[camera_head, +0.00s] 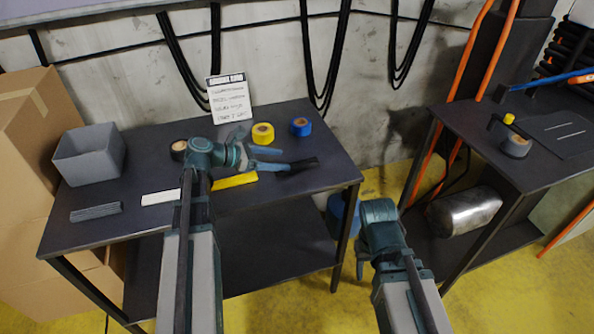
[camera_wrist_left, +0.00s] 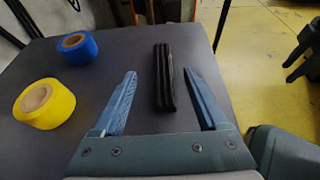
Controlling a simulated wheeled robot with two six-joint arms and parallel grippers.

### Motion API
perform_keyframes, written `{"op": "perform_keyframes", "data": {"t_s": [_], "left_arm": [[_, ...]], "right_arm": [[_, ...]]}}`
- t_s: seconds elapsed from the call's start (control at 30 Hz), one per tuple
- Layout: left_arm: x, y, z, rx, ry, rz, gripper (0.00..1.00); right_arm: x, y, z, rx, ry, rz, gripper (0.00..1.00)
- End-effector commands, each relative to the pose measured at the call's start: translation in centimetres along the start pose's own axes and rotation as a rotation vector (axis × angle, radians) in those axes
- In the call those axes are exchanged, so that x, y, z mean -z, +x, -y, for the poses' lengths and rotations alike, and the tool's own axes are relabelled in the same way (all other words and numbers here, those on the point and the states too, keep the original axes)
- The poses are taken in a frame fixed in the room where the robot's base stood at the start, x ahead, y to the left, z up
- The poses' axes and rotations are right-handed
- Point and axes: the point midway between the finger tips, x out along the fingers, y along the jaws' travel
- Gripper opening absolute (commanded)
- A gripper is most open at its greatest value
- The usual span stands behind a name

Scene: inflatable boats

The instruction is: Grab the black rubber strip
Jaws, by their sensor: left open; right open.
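The black rubber strip (camera_wrist_left: 164,85) lies on the dark table, a ridged bar pointing away from my left wrist camera. In the head view the strip (camera_head: 304,163) is near the table's right end. My left gripper (camera_wrist_left: 160,74) is open, with one blue finger on each side of the strip and visible gaps between them. In the head view the left gripper (camera_head: 282,158) reaches across the table from the left. My right gripper (camera_wrist_left: 296,62) is at the right edge of the left wrist view, away from the table, open and empty; the head view mostly hides it.
Yellow tape (camera_head: 263,133) and blue tape (camera_head: 301,126) stand behind the gripper. A yellow strip (camera_head: 236,181), a white strip (camera_head: 161,197), a grey strip (camera_head: 96,212) and a grey bin (camera_head: 89,155) are further left. A sign (camera_head: 229,99) stands at the back.

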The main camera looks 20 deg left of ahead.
Motion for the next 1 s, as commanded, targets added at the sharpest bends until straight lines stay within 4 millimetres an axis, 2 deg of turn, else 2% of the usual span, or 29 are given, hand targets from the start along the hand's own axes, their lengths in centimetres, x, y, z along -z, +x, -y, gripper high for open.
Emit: {"op": "perform_keyframes", "data": {"t_s": [0.1,0.43,0.63,0.77,1.0], "left_arm": [[0.1,0.9,0.0,0.001,0.000,0.000,0.75],[0.3,1.9,0.1,0.001,0.000,0.000,0.75],[0.9,4.6,0.5,0.002,0.002,-0.001,0.75],[0.7,6.1,0.3,0.001,0.001,-0.001,0.75],[0.5,6.2,0.4,0.000,0.000,-0.001,0.75]], "right_arm": [[0.0,0.4,0.0,0.000,0.000,0.000,0.50],[0.1,1.0,0.1,0.000,0.000,0.000,0.50],[0.1,2.6,0.2,0.000,0.000,0.000,0.50],[0.2,2.9,0.3,0.000,0.000,0.000,0.50],[0.2,2.8,0.3,0.000,0.000,0.000,0.50]]}}
